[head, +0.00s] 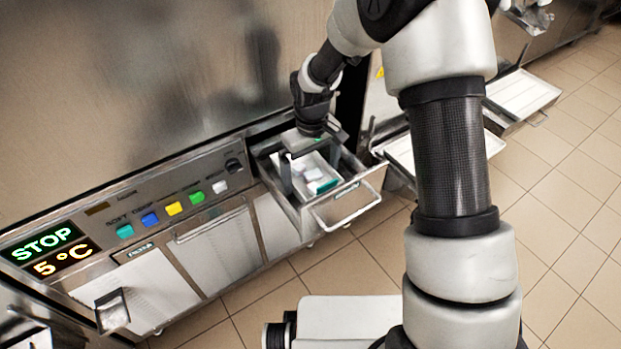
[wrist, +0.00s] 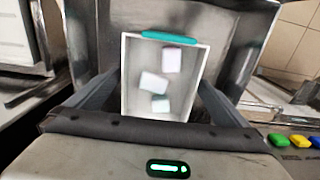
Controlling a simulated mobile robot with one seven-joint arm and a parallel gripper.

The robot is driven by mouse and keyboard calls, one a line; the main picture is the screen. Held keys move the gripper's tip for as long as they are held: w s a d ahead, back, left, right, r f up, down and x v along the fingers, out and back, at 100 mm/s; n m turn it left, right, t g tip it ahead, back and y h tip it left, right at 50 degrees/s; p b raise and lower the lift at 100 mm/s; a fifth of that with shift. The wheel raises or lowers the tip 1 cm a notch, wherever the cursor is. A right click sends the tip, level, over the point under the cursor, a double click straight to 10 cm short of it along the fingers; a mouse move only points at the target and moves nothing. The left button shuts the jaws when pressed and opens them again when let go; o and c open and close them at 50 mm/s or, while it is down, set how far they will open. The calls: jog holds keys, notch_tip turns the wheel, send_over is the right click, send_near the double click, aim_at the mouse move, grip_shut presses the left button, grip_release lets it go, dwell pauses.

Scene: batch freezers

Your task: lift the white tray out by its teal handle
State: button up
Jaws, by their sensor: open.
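The white tray (wrist: 138,58) sits inside an open metal drawer (head: 346,190) and holds several small pale blocks (wrist: 154,83). It also shows in the head view (head: 328,171). Its teal handle (wrist: 169,38) runs along the far edge in the wrist view, and in the head view the handle (head: 328,186) is on the side toward the drawer front. My gripper (head: 311,168) is open above the tray, pointing down, with its fingers apart on either side. In the wrist view, the fingers of my gripper (wrist: 160,95) flank the tray.
A control panel (head: 165,205) with colored buttons and a display reading STOP and 5 °C is at left. Closed drawer fronts (head: 216,248) lie beside the open drawer. Other white drawers (head: 522,93) stand open at right. The tiled floor in front is clear.

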jog(key=c, duration=0.9)
jog(key=shift+r, duration=0.1)
